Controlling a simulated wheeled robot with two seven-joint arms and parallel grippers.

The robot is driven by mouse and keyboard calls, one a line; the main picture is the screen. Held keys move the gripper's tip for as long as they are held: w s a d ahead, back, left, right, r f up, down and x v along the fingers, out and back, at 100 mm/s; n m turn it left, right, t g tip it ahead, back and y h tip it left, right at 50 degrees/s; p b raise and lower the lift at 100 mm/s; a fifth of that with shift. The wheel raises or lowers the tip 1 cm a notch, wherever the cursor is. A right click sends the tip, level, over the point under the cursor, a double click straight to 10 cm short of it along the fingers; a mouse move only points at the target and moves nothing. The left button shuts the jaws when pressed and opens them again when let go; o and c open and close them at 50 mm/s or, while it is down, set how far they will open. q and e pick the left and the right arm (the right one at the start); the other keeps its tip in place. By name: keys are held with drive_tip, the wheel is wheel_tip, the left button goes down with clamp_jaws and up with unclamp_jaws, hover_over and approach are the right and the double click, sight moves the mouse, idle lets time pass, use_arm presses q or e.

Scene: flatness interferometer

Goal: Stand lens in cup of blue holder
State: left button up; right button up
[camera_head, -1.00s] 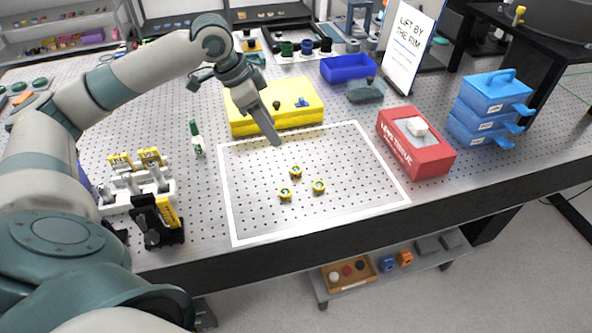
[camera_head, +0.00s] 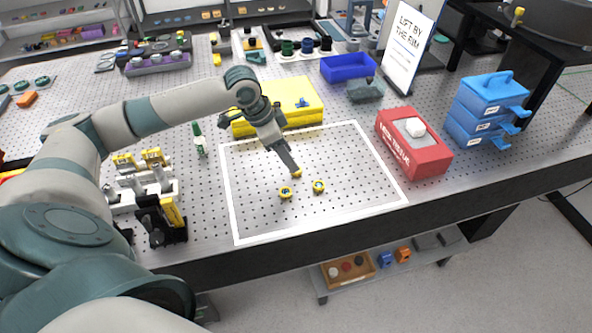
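Several small lenses with yellow rims are involved: two lie apart on the white-outlined area, the left one (camera_head: 285,192) and the right one (camera_head: 319,186). A third lens (camera_head: 297,174) is mostly hidden at the tip of my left gripper (camera_head: 295,173). The fingers point down at it; I cannot tell whether they close on its rim. A row of small coloured cups stands at the back, with a dark blue one (camera_head: 307,46) that may be the blue holder. My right gripper is not in view.
A yellow case (camera_head: 290,118) lies behind the outlined area (camera_head: 380,205). A red box (camera_head: 415,150) stands to its right, blue stacked drawers (camera_head: 488,105) beyond. A small green-capped bottle (camera_head: 198,140) and a rack (camera_head: 145,190) stand left. A blue bin (camera_head: 348,69) is behind.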

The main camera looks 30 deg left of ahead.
use_arm(q)
drive_tip(key=shift+w+d+f+p, duration=0.15)
drive_tip(key=shift+f+p, duration=0.4)
drive_tip(key=p+x, duration=0.1)
drive_tip(key=x, duration=0.2)
drive_tip(key=shift+w+f, duration=0.1)
drive_tip(key=shift+f, duration=0.45)
clamp_jaws()
drive_tip(key=shift+r, duration=0.15)
